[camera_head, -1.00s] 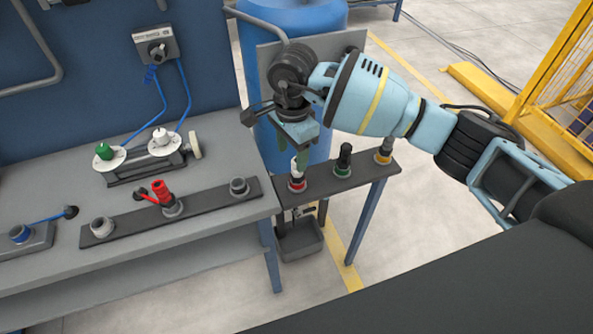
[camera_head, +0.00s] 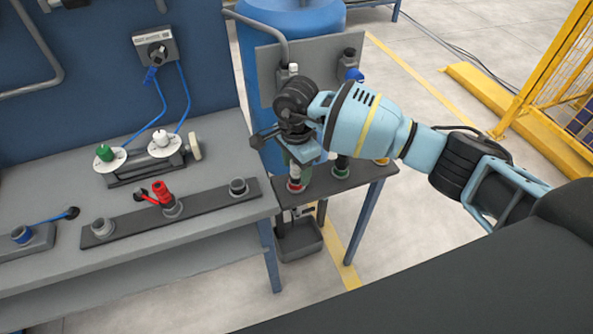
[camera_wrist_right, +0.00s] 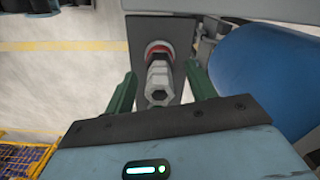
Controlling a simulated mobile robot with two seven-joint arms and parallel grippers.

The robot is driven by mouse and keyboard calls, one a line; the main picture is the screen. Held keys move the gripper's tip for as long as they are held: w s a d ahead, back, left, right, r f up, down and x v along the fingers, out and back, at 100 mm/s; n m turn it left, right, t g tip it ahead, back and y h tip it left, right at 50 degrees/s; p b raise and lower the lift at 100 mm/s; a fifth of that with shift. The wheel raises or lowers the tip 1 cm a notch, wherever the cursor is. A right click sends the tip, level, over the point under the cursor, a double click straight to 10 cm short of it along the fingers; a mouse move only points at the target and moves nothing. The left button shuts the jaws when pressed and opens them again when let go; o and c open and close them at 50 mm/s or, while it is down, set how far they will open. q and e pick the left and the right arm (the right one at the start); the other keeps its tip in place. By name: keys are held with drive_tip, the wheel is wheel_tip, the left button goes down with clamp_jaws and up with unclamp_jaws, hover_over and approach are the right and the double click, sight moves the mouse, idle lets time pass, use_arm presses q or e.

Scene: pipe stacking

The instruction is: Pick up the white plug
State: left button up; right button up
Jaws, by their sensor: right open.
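The white plug (camera_head: 295,171) stands upright in a red-ringed socket on the small side table. In the right wrist view the white plug (camera_wrist_right: 158,82) lies between the two green fingers, with a gap on each side. My right gripper (camera_wrist_right: 161,74) is open around it and holds nothing. In the head view the right gripper (camera_head: 297,158) is over the red-ringed socket, and its wrist partly hides the plug's top. My left gripper is not in view.
A green-ringed socket (camera_head: 341,170) and a yellow-ringed one stand to the right, partly hidden by my arm. A grey panel (camera_head: 322,62) and blue tank (camera_head: 290,15) are behind. The workbench (camera_head: 215,225) at left carries a red valve (camera_head: 161,192) and flanges.

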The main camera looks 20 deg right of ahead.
drive_tip(key=shift+f, duration=0.7)
clamp_jaws()
drive_tip(key=shift+r, duration=0.15)
drive_tip(key=shift+r, duration=0.6)
wheel_tip(320, 180, up, 2)
drive_tip(key=shift+r, duration=0.15)
drive_tip(key=s+a+r+b, duration=0.1)
drive_tip(key=s+a, duration=0.8)
drive_tip(key=a, duration=0.4)
drive_tip(key=shift+s+r, duration=0.15)
drive_tip(key=shift+s, duration=0.1)
